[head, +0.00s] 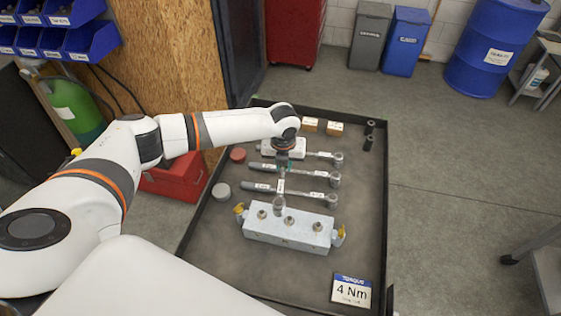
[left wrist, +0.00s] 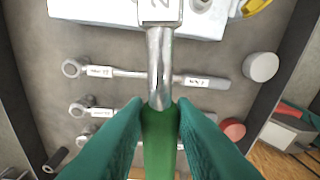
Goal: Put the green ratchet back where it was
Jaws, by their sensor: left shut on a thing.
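My left gripper (head: 284,162) hangs over the black tray (head: 215,232). Its teal fingers are shut on the green handle of the green ratchet (left wrist: 160,135), which also shows in the head view (head: 279,202). The ratchet's steel shaft and white label point away from the fingers, towards the metal block (head: 288,238) with three bolts. Its head end shows near the block's back edge; I cannot tell whether it touches. Two other ratchets, a near one (head: 290,193) and a middle one (head: 300,173), lie on the tray. A third (head: 325,155) lies behind, partly hidden. My right gripper is out of view.
A red disc (head: 237,155) and a pale disc (head: 221,191) lie left. A "4 Nm" card (head: 350,290) stands in front.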

